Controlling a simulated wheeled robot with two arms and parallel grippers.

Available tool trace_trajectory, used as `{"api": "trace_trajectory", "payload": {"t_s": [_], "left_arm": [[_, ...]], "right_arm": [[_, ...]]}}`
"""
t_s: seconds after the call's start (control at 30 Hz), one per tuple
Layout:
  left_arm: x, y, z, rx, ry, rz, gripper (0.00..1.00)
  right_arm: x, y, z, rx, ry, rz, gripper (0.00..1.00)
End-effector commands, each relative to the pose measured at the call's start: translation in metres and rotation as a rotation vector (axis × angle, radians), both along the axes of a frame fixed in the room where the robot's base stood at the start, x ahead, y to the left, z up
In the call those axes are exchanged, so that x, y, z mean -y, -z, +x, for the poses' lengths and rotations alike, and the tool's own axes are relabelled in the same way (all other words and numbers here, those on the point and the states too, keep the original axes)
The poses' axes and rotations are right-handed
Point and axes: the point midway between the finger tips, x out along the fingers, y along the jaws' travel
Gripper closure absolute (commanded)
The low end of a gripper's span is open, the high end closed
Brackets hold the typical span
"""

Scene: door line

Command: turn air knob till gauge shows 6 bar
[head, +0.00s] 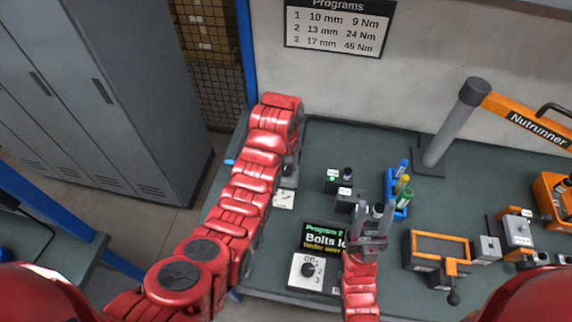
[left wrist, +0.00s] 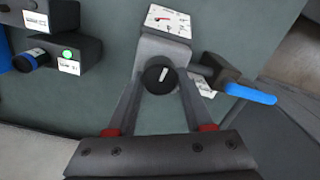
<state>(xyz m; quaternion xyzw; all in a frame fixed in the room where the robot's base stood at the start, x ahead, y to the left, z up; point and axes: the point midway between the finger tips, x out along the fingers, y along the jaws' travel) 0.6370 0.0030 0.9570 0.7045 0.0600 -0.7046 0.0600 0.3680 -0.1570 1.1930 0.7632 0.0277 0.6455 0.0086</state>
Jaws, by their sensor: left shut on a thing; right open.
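The air knob (left wrist: 160,76) is round and black with a white mark, on a grey block in the left wrist view. My left gripper (left wrist: 161,88) is shut on it, one finger on each side. The gauge (left wrist: 167,20) is a white dial with a red needle beside the block; its figures are too small to read. The gauge also shows in the head view (head: 284,199), while the knob is mostly hidden there by my left arm. My right gripper (head: 374,218) is open over the bench, near small dark fixtures.
A valve with a blue handle (left wrist: 250,94) stands close to the knob. On the bench (head: 330,143) are a selector box (head: 307,271), a screen (head: 322,238), a blue rack (head: 397,205), an orange-rimmed tray (head: 440,246) and a nutrunner arm (head: 525,116).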

Motion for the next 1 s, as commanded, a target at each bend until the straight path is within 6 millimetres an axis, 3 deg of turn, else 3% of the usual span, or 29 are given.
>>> {"api": "trace_trajectory", "payload": {"t_s": [0.3, 0.77, 0.8, 0.93, 1.0], "left_arm": [[-0.0007, 0.0, 0.0001, 0.0, -0.094, 0.0, 1.0], [-0.0006, -0.0001, 0.0002, 0.0, -0.106, 0.0, 1.0], [-0.0007, -0.0001, 0.0003, 0.001, -0.106, 0.0, 0.45], [-0.0006, 0.0, 0.0002, 0.0, -0.106, 0.0, 0.21], [-0.0005, 0.0, 0.0001, 0.0, -0.105, 0.0, 0.18]], "right_arm": [[0.0, -0.0002, 0.0, 0.0, 0.0, 0.0, 0.51], [0.0, -0.0002, 0.0, 0.0, 0.0, 0.0, 0.51], [0.0, -0.0002, -0.0001, 0.0, 0.0, 0.0, 0.51], [0.0, -0.0001, 0.0, 0.0, 0.0, 0.0, 0.51], [0.0, -0.0001, 0.0, 0.0, 0.0, 0.0, 0.51]]}}
